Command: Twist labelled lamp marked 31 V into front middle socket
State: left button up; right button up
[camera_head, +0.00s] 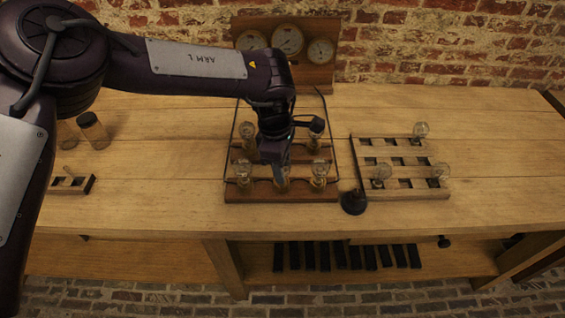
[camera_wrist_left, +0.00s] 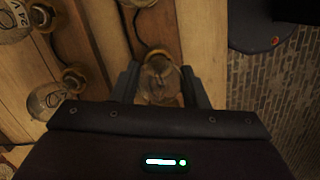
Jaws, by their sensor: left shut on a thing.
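My left gripper (camera_head: 281,172) is over the front row of the dark wooden socket board (camera_head: 235,196). It is shut on a clear glass lamp (camera_head: 281,185) at the front middle position. In the left wrist view this lamp (camera_wrist_left: 160,80) sits between the two fingers (camera_wrist_left: 160,90); no marking on it can be read. A brass ring shows at its far end, and I cannot tell how deep it sits in the socket. Glass lamps stand at front left (camera_head: 243,174) and front right (camera_head: 319,174). My right gripper is not in view.
A wooden rack (camera_head: 410,193) at right holds several lamps, among them a front left one (camera_head: 381,173) and a back right one (camera_head: 420,130). A round black thing (camera_head: 353,202) stands between board and rack. A gauge panel (camera_head: 312,75) stands behind. Jars (camera_head: 93,130) stand at left.

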pick_arm(q)
jog(key=m, duration=0.3)
jog(key=shift+m, duration=0.4)
jog(key=o, duration=1.2)
